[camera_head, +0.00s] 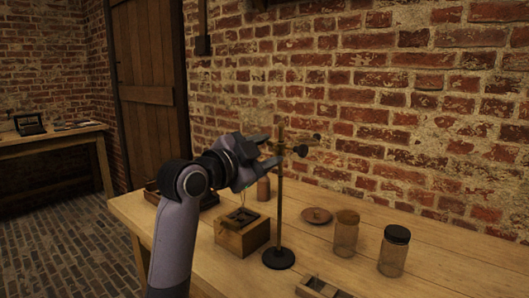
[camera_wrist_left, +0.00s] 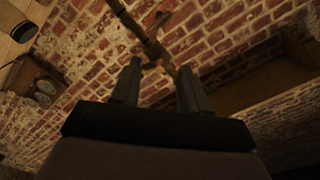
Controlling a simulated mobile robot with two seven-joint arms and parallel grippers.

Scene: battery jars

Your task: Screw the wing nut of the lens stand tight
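The lens stand has a thin upright brass rod (camera_head: 280,205) on a round black base (camera_head: 278,258). Its clamp (camera_head: 300,146) with short cross pieces sits near the rod's top, reaching right. My left gripper (camera_head: 271,149) is at clamp height, just left of the rod, with its two fingers apart. In the left wrist view, the gripper (camera_wrist_left: 159,68) is open, and a small brass part of the stand (camera_wrist_left: 154,49) shows beyond and between the fingertips. I cannot tell which part is the wing nut or whether the fingers touch it. My right gripper is out of view.
A wooden box (camera_head: 242,236) stands left of the base. A glass jar with a brown lid (camera_head: 346,237), a black-lidded jar (camera_head: 394,252) and a small dish (camera_head: 317,215) are on the right. A small open box (camera_head: 318,287) lies at the front. The brick wall is behind.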

